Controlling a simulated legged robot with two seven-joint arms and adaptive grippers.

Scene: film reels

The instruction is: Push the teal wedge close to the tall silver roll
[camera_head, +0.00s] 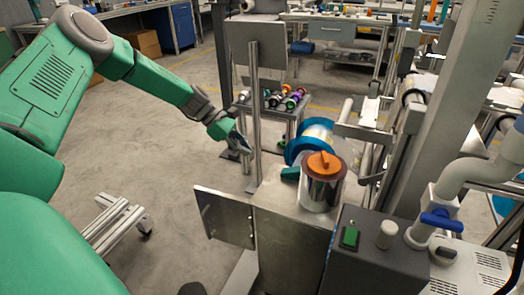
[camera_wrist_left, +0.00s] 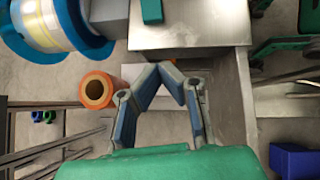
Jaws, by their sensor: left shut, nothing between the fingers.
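The teal wedge (camera_head: 291,174) lies on the metal tabletop, just left of the tall silver roll (camera_head: 321,190). The roll stands upright with an orange cap on top. A small gap seems to separate them, though I cannot judge its size exactly. A teal block that looks like the wedge shows at the top of the left wrist view (camera_wrist_left: 152,11). My left gripper (camera_head: 243,147) is shut and empty, left of the wedge and apart from it; its fingertips (camera_wrist_left: 172,66) point towards the table edge. My right gripper is out of view.
A blue-flanged reel (camera_head: 308,140) stands behind the wedge. A metal post (camera_head: 253,110) rises near my left gripper. A small rack with coloured spools (camera_head: 275,98) is behind. A dark control box (camera_head: 365,260) stands in front of the roll.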

